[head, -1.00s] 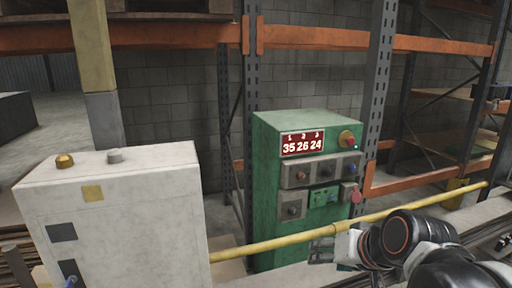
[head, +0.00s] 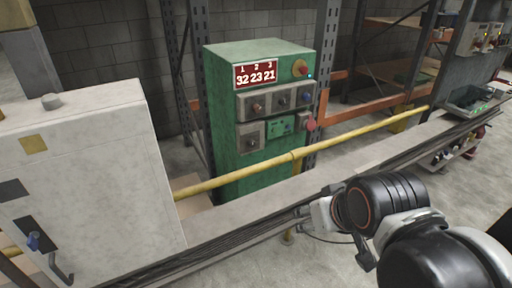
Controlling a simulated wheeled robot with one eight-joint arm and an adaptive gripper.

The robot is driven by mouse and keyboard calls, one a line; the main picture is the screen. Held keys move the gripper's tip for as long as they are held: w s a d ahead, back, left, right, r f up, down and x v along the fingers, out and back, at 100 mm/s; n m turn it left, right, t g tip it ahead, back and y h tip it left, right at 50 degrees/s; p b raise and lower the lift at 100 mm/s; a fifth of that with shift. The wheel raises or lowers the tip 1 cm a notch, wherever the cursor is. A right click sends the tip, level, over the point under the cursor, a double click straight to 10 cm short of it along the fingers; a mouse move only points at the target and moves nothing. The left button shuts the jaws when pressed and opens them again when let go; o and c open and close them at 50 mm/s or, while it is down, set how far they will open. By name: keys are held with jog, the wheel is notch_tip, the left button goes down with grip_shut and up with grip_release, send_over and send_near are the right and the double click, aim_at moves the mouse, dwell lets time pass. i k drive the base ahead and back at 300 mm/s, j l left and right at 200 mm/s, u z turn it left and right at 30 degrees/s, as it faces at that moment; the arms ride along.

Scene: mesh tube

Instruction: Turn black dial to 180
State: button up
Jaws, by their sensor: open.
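The green control cabinet (head: 225,130) stands behind the yellow rail in the head view. Its grey panels carry several small dark knobs, among them an upper-left knob (head: 258,107), an upper-middle knob (head: 282,101) and a lower knob (head: 252,143). I cannot tell which one is the black dial, and no 180 mark is legible. My gripper (head: 302,213) is open, low in front of the cabinet over the grey ledge, apart from the knobs. Its fingers are small and partly blurred against the dark cables.
The yellow rail (head: 350,136) runs between my arm and the cabinet. A white cabinet (head: 90,170) fills the left. A red display (head: 256,74) reads 32 23 21. Control boxes (head: 490,36) and a dark tray (head: 474,101) are at the right. Shelving stands behind.

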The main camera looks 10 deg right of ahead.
aim_at(283, 101)
jog(key=i+l, duration=0.3)
jog(key=i, duration=0.2)
jog(key=i+l, duration=0.35)
jog(key=i, duration=0.2)
